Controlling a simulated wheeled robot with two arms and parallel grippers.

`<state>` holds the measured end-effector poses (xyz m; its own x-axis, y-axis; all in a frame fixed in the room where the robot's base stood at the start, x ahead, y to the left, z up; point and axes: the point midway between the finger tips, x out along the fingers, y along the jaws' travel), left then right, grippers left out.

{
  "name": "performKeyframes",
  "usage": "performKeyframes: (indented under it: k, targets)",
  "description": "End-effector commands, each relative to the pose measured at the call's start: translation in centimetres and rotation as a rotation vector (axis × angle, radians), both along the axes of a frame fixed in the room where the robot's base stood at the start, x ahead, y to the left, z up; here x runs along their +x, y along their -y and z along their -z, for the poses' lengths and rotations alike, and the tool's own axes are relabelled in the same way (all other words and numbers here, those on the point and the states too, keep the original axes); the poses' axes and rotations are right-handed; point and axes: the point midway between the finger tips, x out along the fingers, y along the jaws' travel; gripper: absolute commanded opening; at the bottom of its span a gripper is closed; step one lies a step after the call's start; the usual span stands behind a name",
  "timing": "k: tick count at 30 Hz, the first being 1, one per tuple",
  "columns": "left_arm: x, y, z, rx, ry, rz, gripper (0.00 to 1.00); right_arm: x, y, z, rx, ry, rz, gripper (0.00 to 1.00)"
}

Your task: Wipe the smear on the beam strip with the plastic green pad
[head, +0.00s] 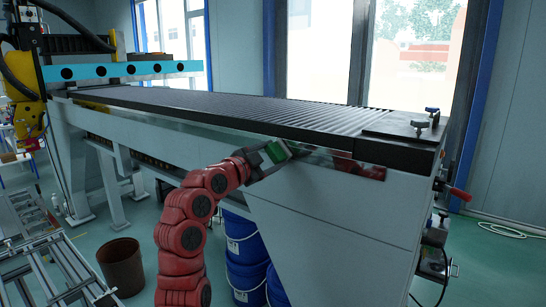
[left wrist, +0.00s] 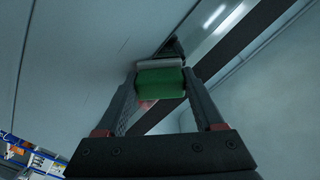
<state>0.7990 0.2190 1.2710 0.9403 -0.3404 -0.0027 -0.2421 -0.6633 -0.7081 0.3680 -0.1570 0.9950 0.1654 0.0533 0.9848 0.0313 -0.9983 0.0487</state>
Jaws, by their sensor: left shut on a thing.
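My left gripper (head: 264,160) is shut on the green pad (head: 277,151), at the front side of the long machine. In the left wrist view the pad (left wrist: 160,85) sits between the two fingers, with a pale grey layer along its far edge. The beam strip (head: 200,127) is a shiny, reflective band along the machine's side, below the dark ribbed bed. The pad is at the strip in the head view; I cannot tell whether it touches. Dark and reddish patches show on the strip right of the pad; I cannot tell smear from reflection. My right gripper is not in view.
The ribbed bed (head: 250,107) lies above the strip, with clamps (head: 425,120) at its right end. Blue buckets (head: 245,262) stand beneath the machine. A brown bin (head: 122,266) and a metal frame (head: 50,262) are on the floor at left.

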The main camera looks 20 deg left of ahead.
Motion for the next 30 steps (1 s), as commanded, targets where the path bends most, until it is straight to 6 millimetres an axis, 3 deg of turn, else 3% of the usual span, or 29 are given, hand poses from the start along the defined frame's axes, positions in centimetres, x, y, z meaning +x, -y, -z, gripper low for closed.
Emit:
performKeyframes:
  k: [15, 30]
  targets:
    - [-5.0, -1.8, 0.0, -0.001, 0.004, -0.001, 0.25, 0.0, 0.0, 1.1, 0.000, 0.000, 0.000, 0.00]
    - [-6.1, -2.3, 0.1, 0.002, 0.001, -0.002, 0.25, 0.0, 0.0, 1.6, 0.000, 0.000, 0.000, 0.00]
